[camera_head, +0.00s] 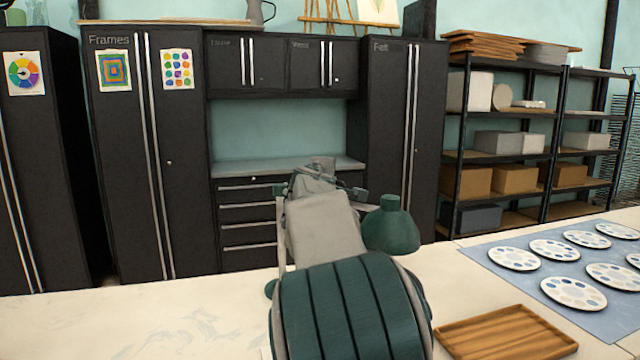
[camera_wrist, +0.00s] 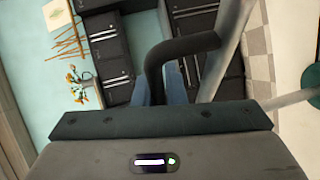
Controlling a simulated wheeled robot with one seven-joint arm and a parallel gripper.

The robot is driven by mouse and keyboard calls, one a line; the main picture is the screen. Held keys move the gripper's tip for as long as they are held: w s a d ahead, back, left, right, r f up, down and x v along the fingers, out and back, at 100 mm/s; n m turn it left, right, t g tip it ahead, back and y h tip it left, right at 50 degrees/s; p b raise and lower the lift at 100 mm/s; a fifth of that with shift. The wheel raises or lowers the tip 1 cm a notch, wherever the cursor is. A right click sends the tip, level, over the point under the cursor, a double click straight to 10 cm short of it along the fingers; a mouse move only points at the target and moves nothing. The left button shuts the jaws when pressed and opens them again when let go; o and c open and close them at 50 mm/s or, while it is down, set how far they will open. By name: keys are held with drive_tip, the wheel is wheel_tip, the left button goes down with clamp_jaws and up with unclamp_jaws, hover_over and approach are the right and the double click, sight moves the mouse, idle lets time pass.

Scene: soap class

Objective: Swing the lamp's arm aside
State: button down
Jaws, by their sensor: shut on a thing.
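The lamp's green shade (camera_head: 391,232) hangs to the right of my arm in the head view, above the pale table. A thin upright post (camera_head: 281,235) shows left of my arm; my arm hides much of the lamp between them. My gripper (camera_head: 318,168) is at the far end of my arm, at the height of the lamp's top. In the wrist view, a dark bent handle (camera_wrist: 185,47) comes down between the bluish fingers of my gripper (camera_wrist: 163,90), which is shut on it. A pale metal bar (camera_wrist: 230,45) of the lamp runs beside the handle. The fingertips are mostly hidden.
A wooden tray (camera_head: 505,335) lies on the table at front right. Behind it, a blue mat (camera_head: 530,285) carries several round paint palettes. The table's left part is clear. Dark cabinets (camera_head: 225,160) and a shelf rack (camera_head: 455,150) stand behind.

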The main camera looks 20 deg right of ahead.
drive_tip(key=w+d+n+y+p, duration=0.3)
drive_tip(key=w+n+y+p, duration=0.7)
drive_tip(key=p, duration=1.1)
drive_tip(key=y, duration=0.3)
drive_tip(key=shift+w+d+y, duration=0.15)
drive_tip(key=shift+w+y, duration=0.15)
drive_tip(key=shift+w, duration=0.05)
drive_tip(key=shift+r, duration=0.2)
drive_tip(key=c, duration=1.5)
unclamp_jaws()
drive_tip(key=shift+w, duration=0.1)
drive_tip(key=b+v, duration=0.4)
drive_tip(key=v, duration=0.9)
drive_tip(key=shift+s+f, duration=0.2)
drive_tip(key=shift+s, duration=0.15)
